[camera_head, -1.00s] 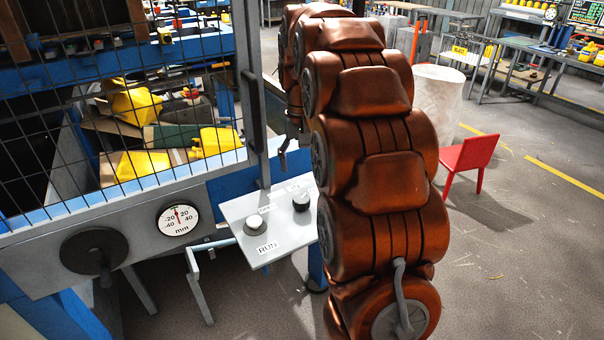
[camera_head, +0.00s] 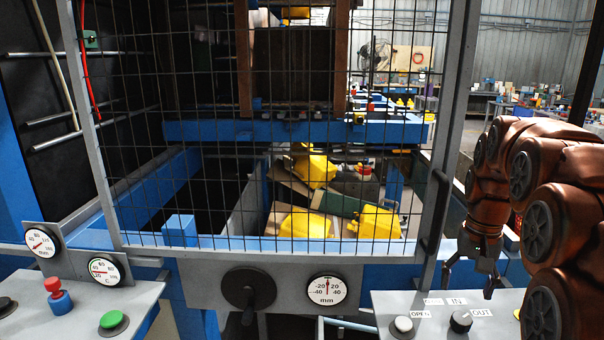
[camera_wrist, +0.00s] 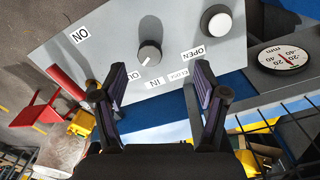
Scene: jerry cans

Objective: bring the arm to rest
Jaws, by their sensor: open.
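My arm (camera_head: 560,200), in copper-brown segments, shows at the right edge of the head view. It bends, and my gripper (camera_head: 468,284) hangs down from it above the back of the right control panel (camera_head: 385,300). My gripper also shows in the wrist view (camera_wrist: 161,72), with its two dark fingers wide apart and nothing between them. In the wrist view the panel (camera_wrist: 100,50) lies beyond the fingertips, with a dark knob (camera_wrist: 149,54) and a white button (camera_wrist: 216,20). I see no contact between the fingers and the panel.
A wire mesh guard (camera_head: 280,150) stands left of my gripper. Behind it lie yellow jerry cans (camera_head: 305,224). A dark handwheel (camera_head: 249,288) and a dial (camera_head: 326,290) are below it. A left panel (camera_head: 80,318) carries red and green buttons. A red chair (camera_wrist: 40,108) stands on the floor.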

